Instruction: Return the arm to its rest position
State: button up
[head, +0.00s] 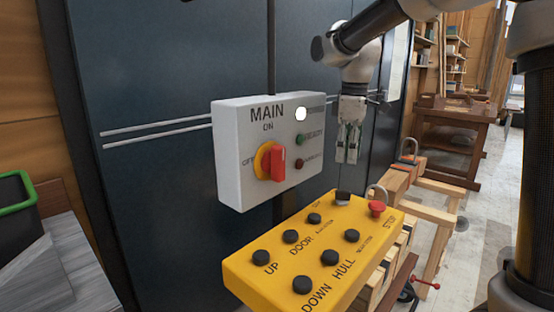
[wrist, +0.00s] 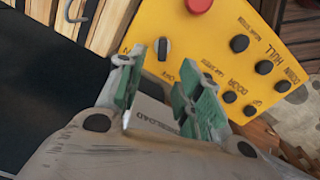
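My gripper (head: 347,146) hangs with its fingers pointing down, right of the white MAIN switch box, in the head view. It is apart from the box and above the far end of the yellow control panel. In the wrist view my gripper (wrist: 164,92) has its two green-padded fingers spread, with a gap between them and nothing held. My arm comes in from the upper right of the head view and bends down to the gripper.
The white MAIN box (head: 229,150) has its red handle (head: 278,163) upright, towards ON, and a bright white lamp (head: 301,114). The yellow panel (head: 262,262) carries black buttons and a red STOP button (head: 377,208).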

jog(key=s+d+f+m+t, duration=0.1)
jog(key=s+d+m, duration=0.5)
jog(key=s, duration=0.6)
jog(key=s+d+f+m+t, duration=0.2)
jog(key=s+d+m, duration=0.4)
jog(key=s+d, duration=0.3)
jog(key=s+t, duration=0.1)
jog(key=s, duration=0.3)
jog(key=shift+s+f, duration=0.15)
